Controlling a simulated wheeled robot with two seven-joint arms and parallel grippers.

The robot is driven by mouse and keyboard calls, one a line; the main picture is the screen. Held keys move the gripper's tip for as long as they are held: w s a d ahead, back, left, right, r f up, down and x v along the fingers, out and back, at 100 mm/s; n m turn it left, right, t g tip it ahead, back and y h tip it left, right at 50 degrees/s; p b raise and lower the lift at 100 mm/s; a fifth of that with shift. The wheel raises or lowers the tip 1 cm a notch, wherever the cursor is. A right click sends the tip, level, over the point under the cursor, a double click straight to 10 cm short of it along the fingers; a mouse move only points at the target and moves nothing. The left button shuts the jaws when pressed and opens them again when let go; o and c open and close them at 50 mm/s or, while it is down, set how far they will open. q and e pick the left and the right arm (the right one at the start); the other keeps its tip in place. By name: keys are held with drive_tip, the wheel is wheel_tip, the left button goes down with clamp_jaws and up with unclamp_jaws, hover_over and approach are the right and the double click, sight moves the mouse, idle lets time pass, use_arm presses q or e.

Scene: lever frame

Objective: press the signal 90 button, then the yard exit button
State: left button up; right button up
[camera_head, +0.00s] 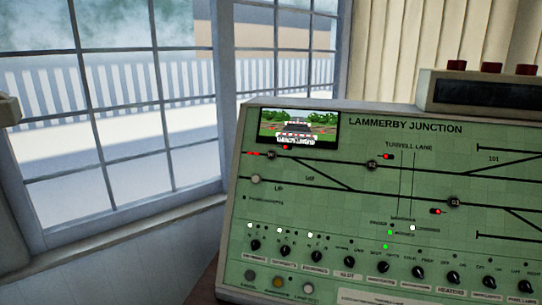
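A green signal panel (320,215) headed "Lammerby Junction" fills the right half of the head view, with black track lines drawn across it. Round dark buttons sit on the lines at the left (271,155), the middle (372,165) and the right (454,202). A pale round button (256,179) is at the left edge. Their labels are too small for me to tell which is signal 90 or yard exit. The panel's right side is cut off by the frame. Neither of my grippers is in view.
A small screen (298,127) showing a vehicle is set in the panel's top left. Several black knobs (348,261) line its lower part. Windows (110,110) fill the left.

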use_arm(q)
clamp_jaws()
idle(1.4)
